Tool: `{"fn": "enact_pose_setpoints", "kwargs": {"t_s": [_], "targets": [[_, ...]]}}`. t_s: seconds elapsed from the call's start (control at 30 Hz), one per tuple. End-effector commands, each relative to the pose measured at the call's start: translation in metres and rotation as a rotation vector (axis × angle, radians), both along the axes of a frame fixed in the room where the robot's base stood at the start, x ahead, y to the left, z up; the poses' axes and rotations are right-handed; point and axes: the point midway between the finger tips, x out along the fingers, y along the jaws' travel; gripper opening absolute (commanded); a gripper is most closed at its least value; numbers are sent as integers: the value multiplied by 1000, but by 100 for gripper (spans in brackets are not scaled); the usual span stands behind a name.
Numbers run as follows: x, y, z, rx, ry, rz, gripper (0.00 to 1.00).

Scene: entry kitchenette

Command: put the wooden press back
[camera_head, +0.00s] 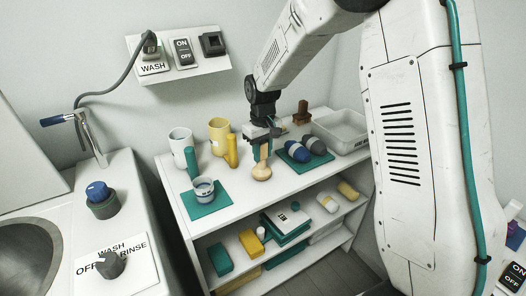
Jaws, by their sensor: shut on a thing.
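A pale wooden press (261,172) with a rounded lower end hangs upright below my gripper (261,150). My gripper is shut on its upper part, above the top board of the white shelf unit (228,225). I cannot tell whether its lower end touches the board. It is between a teal mat (188,207) with a small cup (203,188) on the left and another teal mat (291,160) with rounded blue and grey things on the right. The jaws hide the top of the press.
A dark brown wooden object (302,112) and a white tray (343,128) are at the back right. Boxes and other items sit on the lower shelf. A sink counter (120,185) is left.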

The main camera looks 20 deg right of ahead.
Motion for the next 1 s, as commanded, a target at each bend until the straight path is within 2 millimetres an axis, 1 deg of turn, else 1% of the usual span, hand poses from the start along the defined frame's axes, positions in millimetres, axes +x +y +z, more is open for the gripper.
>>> {"fn": "enact_pose_setpoints", "kwargs": {"t_s": [0.1,0.13,0.17,0.2,0.5,0.57,0.67,0.9,1.0], "targets": [[0,0,-3,0,1,0,0],[0,0,-3,0,1,0,33],[0,0,-3,0,0,0,42],[0,0,-3,0,0,0,52],[0,0,-4,0,1,0,52],[0,0,0,1,-2,0,52],[1,0,14,0,-5,0,52],[-1,-5,55,0,-4,-1,52],[-1,-5,67,0,-3,0,52]]}}
